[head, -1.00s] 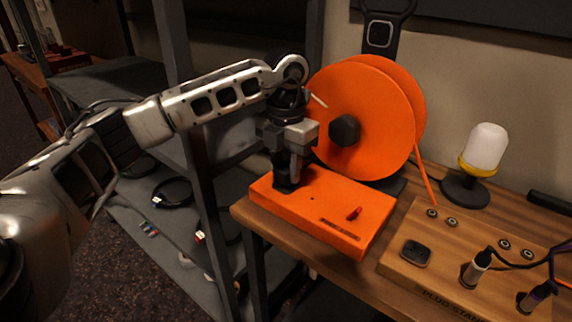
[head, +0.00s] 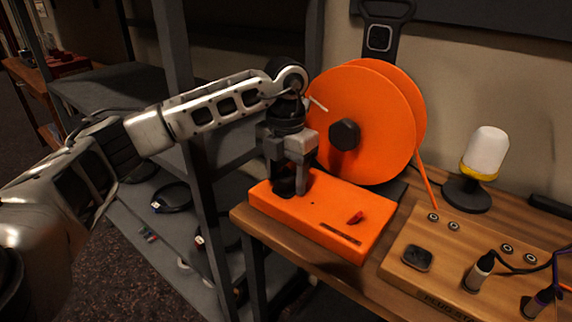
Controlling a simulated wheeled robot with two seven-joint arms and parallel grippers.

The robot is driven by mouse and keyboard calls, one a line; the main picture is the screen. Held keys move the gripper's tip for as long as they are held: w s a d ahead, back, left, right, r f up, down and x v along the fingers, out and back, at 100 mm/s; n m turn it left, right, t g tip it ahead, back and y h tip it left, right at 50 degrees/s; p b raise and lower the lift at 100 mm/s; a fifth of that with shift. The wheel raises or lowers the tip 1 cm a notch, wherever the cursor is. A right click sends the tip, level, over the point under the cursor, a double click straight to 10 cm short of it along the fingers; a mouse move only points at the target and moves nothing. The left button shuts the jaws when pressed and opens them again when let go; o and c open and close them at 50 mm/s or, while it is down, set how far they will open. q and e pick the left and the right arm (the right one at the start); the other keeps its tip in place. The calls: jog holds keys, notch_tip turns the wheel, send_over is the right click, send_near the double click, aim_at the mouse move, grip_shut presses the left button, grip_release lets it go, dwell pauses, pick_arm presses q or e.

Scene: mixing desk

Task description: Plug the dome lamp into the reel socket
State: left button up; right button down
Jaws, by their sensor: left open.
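The orange cable reel (head: 375,110) stands at the back of the desk, with an orange base box (head: 330,210) in front of it. The box has a small red switch (head: 356,217) on top. My left gripper (head: 291,188) is open and points down over the left end of the box, beside the reel. A dark round thing there is partly hidden by the gripper; I cannot tell whether they touch. The dome lamp (head: 486,155), white with a yellow ring and dark base, stands at the right. Its plug is not clearly identifiable. My right gripper is out of view.
A dark metal shelf (head: 150,250) stands to the left of the desk.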

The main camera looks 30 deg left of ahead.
pick_arm(q)
notch_tip(320, 180, up, 16)
jog(key=p, duration=0.2)
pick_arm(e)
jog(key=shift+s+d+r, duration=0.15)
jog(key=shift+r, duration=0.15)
pick_arm(q)
jog(key=shift+f, duration=0.1)
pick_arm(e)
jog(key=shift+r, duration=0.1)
